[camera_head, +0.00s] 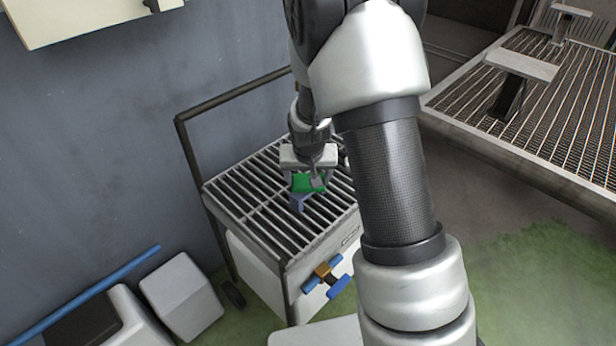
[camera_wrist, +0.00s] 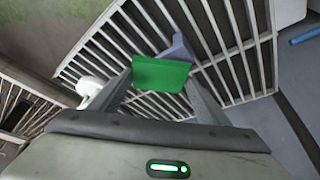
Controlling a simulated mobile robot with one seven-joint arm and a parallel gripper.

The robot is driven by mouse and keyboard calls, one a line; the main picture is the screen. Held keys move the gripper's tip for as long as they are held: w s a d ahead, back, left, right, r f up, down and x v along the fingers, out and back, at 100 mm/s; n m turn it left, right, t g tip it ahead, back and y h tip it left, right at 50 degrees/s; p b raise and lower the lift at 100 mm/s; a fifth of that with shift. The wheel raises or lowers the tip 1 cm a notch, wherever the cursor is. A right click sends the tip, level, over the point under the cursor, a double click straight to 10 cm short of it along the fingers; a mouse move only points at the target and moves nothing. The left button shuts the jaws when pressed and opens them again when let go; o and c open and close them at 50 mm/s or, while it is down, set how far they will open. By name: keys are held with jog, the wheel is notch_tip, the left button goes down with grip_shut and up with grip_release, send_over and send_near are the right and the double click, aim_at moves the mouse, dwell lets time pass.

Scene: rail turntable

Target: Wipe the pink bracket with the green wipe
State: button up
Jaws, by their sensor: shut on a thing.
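The green wipe (camera_head: 308,182) is held between the fingers of my gripper (camera_head: 309,180), over the slatted rack top. The wipe also shows in the wrist view (camera_wrist: 161,74), spread between the two fingertips. A blue-grey angular piece (camera_head: 299,201) lies on the slats just below and in front of the wipe. In the wrist view this piece (camera_wrist: 179,47) is partly hidden behind the wipe. I cannot tell whether the wipe touches it. No pink bracket shows in either view.
The slatted rack (camera_head: 243,206) has a dark raised rail along its back and left. A blue-handled brass valve (camera_head: 323,272) is on its front. A white rounded thing (camera_wrist: 91,86) is beside my gripper. A larger grated table (camera_head: 560,120) stands at right.

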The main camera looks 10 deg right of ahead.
jog(key=shift+f+b, duration=0.5)
jog(key=shift+f, duration=0.1)
dwell(0.3)
